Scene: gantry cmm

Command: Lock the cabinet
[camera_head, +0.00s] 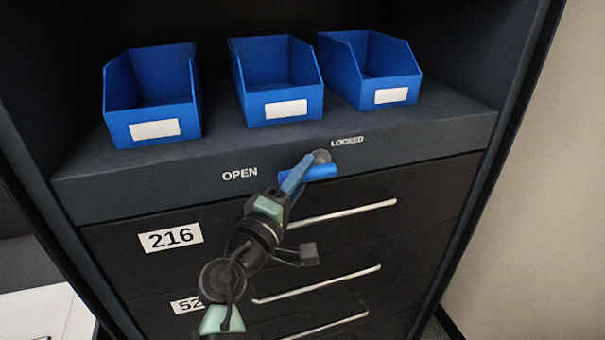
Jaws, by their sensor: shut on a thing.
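The dark cabinet (400,155) stands in front of me, with a lock on the front strip below its shelf. The lock has a blue handle (322,171) and a round grey knob (322,156). The handle lies roughly level, just below the LOCKED label (347,141) and to the right of the OPEN label (239,174). My gripper (303,171) reaches up from below and is shut on the blue handle, hiding part of its left side. I cannot tell how far the lock is turned.
Blue bins stand on the shelf above: left (153,104), middle (278,82) and right (371,74). Drawers with silver bar handles (345,213) lie below, one marked 216 (171,237). A pale wall (545,190) is at the right.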

